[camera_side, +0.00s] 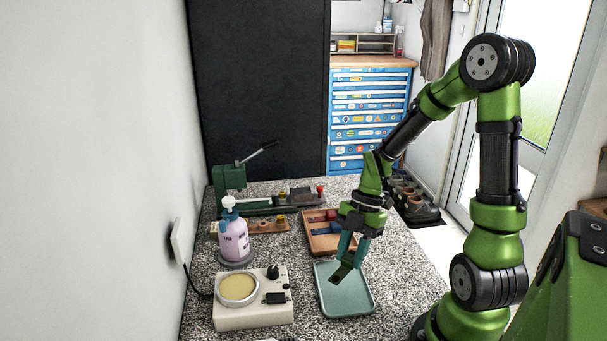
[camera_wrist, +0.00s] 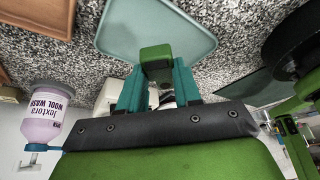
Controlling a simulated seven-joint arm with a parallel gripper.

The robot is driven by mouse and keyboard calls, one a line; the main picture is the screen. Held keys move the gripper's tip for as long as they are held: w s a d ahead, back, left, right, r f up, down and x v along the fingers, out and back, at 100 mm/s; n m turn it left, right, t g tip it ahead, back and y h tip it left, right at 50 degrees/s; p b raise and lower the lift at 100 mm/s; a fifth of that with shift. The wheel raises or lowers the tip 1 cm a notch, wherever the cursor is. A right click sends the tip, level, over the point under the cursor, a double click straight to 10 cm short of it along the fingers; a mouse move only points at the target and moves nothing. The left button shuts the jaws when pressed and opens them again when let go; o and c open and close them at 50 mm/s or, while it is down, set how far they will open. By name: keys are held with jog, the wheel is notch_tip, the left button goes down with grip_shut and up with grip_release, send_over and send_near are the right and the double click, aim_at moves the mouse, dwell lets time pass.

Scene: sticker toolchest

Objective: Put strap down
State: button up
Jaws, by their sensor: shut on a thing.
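My gripper (camera_side: 352,252) points down with its teal fingers closed on a strap (camera_side: 341,274). The strap looks dark green in the side view and hangs tilted at the fingertips, over the left part of a pale teal tray (camera_side: 352,305). I cannot tell whether it touches the tray. In the wrist view, the strap's green end (camera_wrist: 156,53) shows between the two fingers (camera_wrist: 158,88), with the teal tray (camera_wrist: 190,35) beyond it. The rest of the strap is partly hidden by the fingers. The visible tray surface looks empty.
A wooden tray (camera_side: 316,245) with red and blue pieces stands behind the teal tray. A cream device with a round yellow pad (camera_side: 255,317) is left of it, and a lilac pump bottle (camera_side: 234,240) behind that. A green lever press (camera_side: 231,177) stands at the back left.

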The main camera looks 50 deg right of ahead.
jog(key=shift+f, duration=2.45)
jog(key=shift+f, duration=0.1)
jog(key=o, duration=1)
jog(key=shift+o, duration=0.2)
jog(key=v, duration=1.1)
notch_tip(320, 180, up, 8)
jog(key=m+t+h, duration=0.3)
jog(key=m, duration=0.8)
send_over(348, 279)
jog(key=a, duration=0.3)
jog(key=s+a+r+m+t, duration=0.2)
jog(key=a+r+m+t, duration=0.2)
jog(key=a+m, duration=0.3)
jog(key=shift+s+r+m, duration=0.25)
jog(key=shift+r+m, duration=0.5)
jog(key=shift+m, duration=1.05)
